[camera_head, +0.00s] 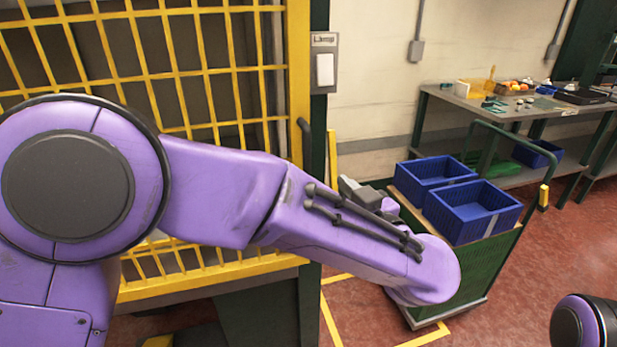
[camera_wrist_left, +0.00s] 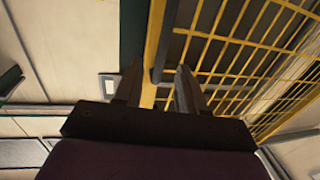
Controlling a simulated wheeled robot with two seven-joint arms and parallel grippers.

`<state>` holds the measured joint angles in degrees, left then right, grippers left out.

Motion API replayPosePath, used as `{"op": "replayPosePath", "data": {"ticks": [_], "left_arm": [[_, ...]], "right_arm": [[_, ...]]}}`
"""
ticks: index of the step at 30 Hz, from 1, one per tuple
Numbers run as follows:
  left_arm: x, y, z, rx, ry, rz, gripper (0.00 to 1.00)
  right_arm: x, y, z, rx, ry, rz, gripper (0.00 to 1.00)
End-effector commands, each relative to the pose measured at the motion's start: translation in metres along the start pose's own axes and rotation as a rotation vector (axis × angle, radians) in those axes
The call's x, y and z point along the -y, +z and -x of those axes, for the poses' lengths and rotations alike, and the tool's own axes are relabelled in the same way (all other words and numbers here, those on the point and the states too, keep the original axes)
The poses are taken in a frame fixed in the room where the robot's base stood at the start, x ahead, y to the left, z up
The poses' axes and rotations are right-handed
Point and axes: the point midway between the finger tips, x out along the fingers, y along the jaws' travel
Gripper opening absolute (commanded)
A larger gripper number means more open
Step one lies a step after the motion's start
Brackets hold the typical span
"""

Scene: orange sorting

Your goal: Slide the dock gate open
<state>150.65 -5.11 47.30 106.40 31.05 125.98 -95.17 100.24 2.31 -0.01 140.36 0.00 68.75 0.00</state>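The dock gate (camera_head: 299,80) is a yellow frame with yellow mesh, standing at the left of the head view. A dark upright handle (camera_head: 304,138) is on its right post. My left arm reaches across in front of the gate, and my left gripper (camera_head: 352,188) is partly hidden behind the forearm, right of the post. In the left wrist view my left gripper (camera_wrist_left: 159,75) has its fingers apart. The handle (camera_wrist_left: 166,45) and gate post (camera_wrist_left: 152,50) appear beyond and between the fingertips; contact cannot be told. My right gripper is out of view.
A light switch box (camera_head: 325,65) is on the dark green post beside the gate. A green cart (camera_head: 480,270) with blue crates (camera_head: 472,212) stands to the right, close to my left forearm. A workbench (camera_head: 470,105) is behind.

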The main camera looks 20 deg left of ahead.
Motion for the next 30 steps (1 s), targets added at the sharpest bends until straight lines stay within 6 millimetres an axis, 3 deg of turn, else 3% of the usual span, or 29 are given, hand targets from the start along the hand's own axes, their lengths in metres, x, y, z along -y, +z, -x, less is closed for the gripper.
{"op": "replayPosePath", "data": {"ticks": [4, 12, 16, 27, 30], "left_arm": [[0.003, -0.01, -0.009, 0.008, -0.021, -0.004, 0.4], [0.004, -0.009, -0.07, 0.008, -0.02, -0.005, 0.4], [0.004, -0.009, -0.091, 0.006, -0.019, -0.005, 0.4], [0.004, -0.008, -0.101, 0.003, -0.016, -0.006, 0.4], [0.004, -0.008, -0.101, 0.003, -0.016, -0.006, 0.07]], "right_arm": [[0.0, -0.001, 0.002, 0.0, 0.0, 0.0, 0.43], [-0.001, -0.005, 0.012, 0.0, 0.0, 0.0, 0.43], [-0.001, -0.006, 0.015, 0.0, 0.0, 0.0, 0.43], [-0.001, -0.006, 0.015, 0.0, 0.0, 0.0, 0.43], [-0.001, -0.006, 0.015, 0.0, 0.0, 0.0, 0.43]]}}
